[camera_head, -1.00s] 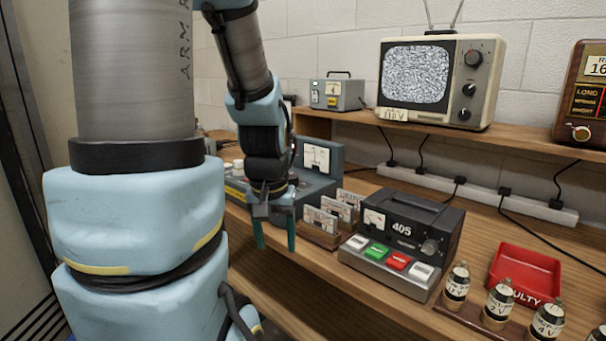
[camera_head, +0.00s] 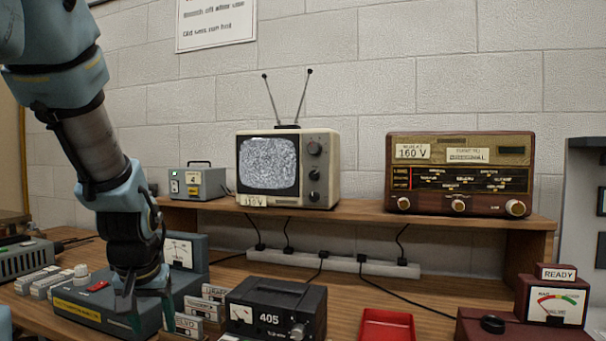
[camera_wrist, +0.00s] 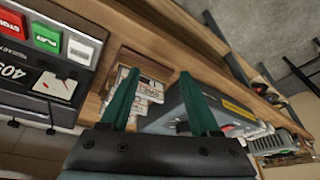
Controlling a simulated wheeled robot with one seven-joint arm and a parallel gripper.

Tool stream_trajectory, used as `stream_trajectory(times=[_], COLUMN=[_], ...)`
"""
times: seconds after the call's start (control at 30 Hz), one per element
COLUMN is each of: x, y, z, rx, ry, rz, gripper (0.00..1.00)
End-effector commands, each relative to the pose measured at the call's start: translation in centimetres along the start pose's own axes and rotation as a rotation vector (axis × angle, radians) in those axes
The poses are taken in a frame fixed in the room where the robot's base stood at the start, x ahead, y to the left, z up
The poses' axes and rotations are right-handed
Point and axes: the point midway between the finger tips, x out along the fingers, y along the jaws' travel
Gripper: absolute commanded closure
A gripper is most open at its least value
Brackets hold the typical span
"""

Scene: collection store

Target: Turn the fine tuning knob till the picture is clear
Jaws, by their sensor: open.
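The television (camera_head: 288,167) stands on the raised shelf, with two antennae on top. Its screen (camera_head: 269,163) shows only grey static. Its right panel has three dark knobs: a top knob (camera_head: 314,148), a middle knob (camera_head: 314,174) and a lower knob (camera_head: 314,196). Their labels are too small to read, so I cannot tell which is fine tuning. My gripper (camera_head: 151,308) hangs low on the left, over the bench and well apart from the television. It is open and empty. In the wrist view its green fingers (camera_wrist: 158,75) are spread, with the television out of view.
A brown radio (camera_head: 460,175) stands right of the television, a small grey meter box (camera_head: 198,183) left of it. The bench below holds a black 405 unit (camera_head: 277,306), a red tray (camera_head: 386,326) and a READY meter (camera_head: 555,300). A power strip (camera_head: 333,263) lies behind.

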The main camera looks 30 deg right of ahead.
Motion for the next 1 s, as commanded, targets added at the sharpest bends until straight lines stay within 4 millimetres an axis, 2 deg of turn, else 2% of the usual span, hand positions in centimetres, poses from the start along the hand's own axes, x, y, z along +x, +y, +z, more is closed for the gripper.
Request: stream_trajectory(times=[0.03, 0.07, 0.1, 0.17, 0.2, 0.3, 0.4, 0.5, 0.6, 0.77, 1.0], x=[-1.2, -2.2, -3.9, -7.0, -9.1, -14.6, -19.3, -22.4, -23.6, -22.8, -19.9], y=[3.0, 4.8, 7.5, 11.6, 14.4, 20.6, 25.2, 27.8, 29.0, 29.8, 31.7], z=[-4.3, -6.7, -9.8, -13.7, -15.7, -19.3, -21.0, -21.7, -22.1, -23.0, -25.8], rx=[0.077, 0.118, 0.171, 0.242, 0.284, 0.367, 0.422, 0.452, 0.463, 0.464, 0.466], ry=[0.107, 0.17, 0.256, 0.379, 0.455, 0.618, 0.736, 0.807, 0.837, 0.839, 0.836], rz=[0.021, 0.035, 0.058, 0.096, 0.126, 0.199, 0.26, 0.301, 0.318, 0.32, 0.318], gripper=[0.37, 0.37, 0.37, 0.37, 0.37, 0.37, 0.37, 0.37, 0.37, 0.37, 0.37])
